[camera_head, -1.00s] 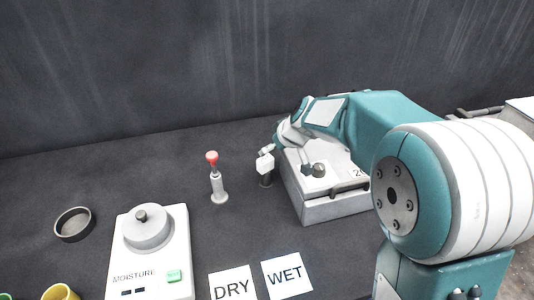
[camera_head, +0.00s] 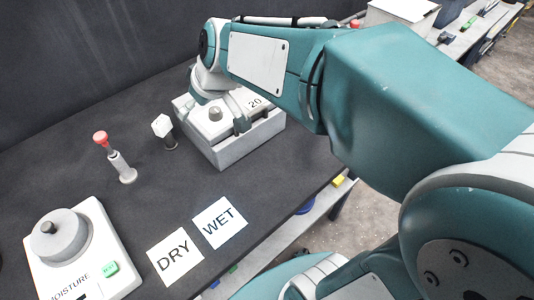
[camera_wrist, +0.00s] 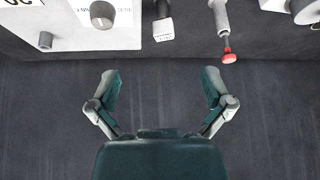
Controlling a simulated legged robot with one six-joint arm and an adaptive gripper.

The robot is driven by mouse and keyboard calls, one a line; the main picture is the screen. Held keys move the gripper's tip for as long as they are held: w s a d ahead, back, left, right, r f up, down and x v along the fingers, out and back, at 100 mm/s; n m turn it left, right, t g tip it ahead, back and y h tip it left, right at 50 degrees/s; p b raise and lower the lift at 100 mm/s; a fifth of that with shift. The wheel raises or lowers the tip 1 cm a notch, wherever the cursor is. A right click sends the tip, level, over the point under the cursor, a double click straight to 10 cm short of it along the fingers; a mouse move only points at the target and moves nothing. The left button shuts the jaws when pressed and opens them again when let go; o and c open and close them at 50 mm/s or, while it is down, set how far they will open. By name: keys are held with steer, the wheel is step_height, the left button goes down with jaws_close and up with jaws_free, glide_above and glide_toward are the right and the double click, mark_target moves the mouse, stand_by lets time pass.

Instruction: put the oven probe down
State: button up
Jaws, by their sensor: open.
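A white block on a short dark post (camera_head: 162,128), which I take to be the oven probe, stands left of a white box with a "20" label (camera_head: 245,138). The block also shows at the top of the wrist view (camera_wrist: 163,29). My gripper (camera_wrist: 160,92) is open in the wrist view, with its two fingers wide apart and nothing between them. The block lies beyond the fingertips, apart from them. In the head view my wrist is over the back of the box and partly hides it.
A red-topped plunger in a grey stand (camera_head: 119,162) stands left of the block. A moisture meter (camera_head: 85,245) is at the front left. DRY (camera_head: 174,256) and WET (camera_head: 220,222) cards lie near the front table edge. The dark tabletop between them is clear.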

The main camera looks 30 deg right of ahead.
steer(key=s+d+f+m+h, duration=0.1)
steer(key=s+d+m, duration=0.1)
steer(key=s, duration=0.6)
steer(key=s+d+m+h, duration=0.2)
steer(key=s+d, duration=0.3)
steer(key=s, duration=0.4)
steer(key=shift+s+d+f+m, duration=0.25)
steer(key=shift+f+m, duration=0.15)
steer(key=shift+m, duration=0.2)
steer(key=shift+w, duration=0.1)
